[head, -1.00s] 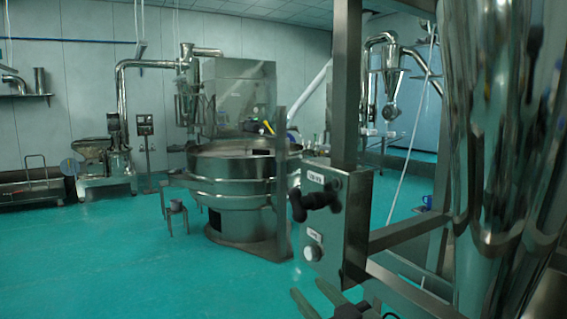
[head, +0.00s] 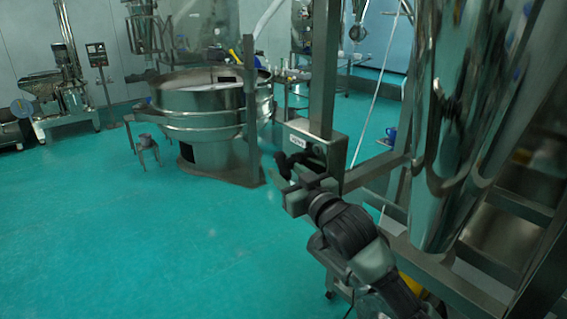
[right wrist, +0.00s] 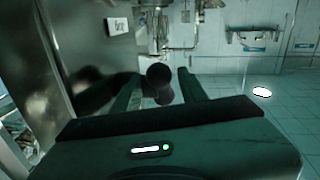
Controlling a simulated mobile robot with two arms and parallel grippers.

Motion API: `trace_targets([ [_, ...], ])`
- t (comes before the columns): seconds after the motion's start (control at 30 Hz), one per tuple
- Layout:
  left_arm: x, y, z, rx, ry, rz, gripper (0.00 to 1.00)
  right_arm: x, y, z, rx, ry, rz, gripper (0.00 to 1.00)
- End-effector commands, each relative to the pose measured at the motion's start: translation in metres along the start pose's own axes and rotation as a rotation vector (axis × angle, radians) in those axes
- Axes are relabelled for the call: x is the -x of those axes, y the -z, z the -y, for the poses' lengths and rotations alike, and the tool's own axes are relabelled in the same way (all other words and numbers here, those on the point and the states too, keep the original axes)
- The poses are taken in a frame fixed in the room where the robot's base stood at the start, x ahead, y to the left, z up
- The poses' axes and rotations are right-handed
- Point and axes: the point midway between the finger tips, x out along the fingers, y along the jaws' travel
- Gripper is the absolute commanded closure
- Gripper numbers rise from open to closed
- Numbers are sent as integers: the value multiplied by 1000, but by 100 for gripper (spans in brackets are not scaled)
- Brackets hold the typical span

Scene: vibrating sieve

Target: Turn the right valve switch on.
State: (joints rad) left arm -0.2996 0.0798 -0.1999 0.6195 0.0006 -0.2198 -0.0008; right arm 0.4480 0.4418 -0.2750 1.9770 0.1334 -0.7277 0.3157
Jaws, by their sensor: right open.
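The valve switch is a dark handle (head: 288,162) on the front of a grey metal control box (head: 325,148), right of centre in the head view. In the right wrist view, its rounded black end (right wrist: 158,80) shows between the two fingers. My right gripper (head: 285,182) is open, with its fingertips at the handle; I cannot tell if they touch it. In the right wrist view, the open fingers (right wrist: 160,90) stand on either side of the handle, and the box face is at left with a white label (right wrist: 117,26). My left gripper is not in view.
A steel post (head: 323,70) rises behind the box. A large shiny cylinder (head: 440,130) and a metal frame stand close on the right. A round sieve machine (head: 200,105) stands behind to the left. The green floor (head: 130,235) at left is clear.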

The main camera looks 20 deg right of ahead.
Motion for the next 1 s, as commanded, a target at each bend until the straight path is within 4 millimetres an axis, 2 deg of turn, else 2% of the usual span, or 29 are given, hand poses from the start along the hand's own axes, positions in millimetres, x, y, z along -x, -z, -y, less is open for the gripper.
trace_targets([
  [0.2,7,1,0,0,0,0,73,-14,0,0,1,0,0,58],
  [0.43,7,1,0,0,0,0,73,-15,0,0,1,0,-1,58],
  [0.47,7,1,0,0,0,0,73,-15,0,0,1,0,-1,60],
  [0.6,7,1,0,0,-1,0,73,-15,0,0,1,0,-1,99],
  [0.83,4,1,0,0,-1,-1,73,-15,-1,0,0,0,-6,100],
  [1.0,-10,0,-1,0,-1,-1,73,-15,-6,1,-8,-3,-41,100],
])
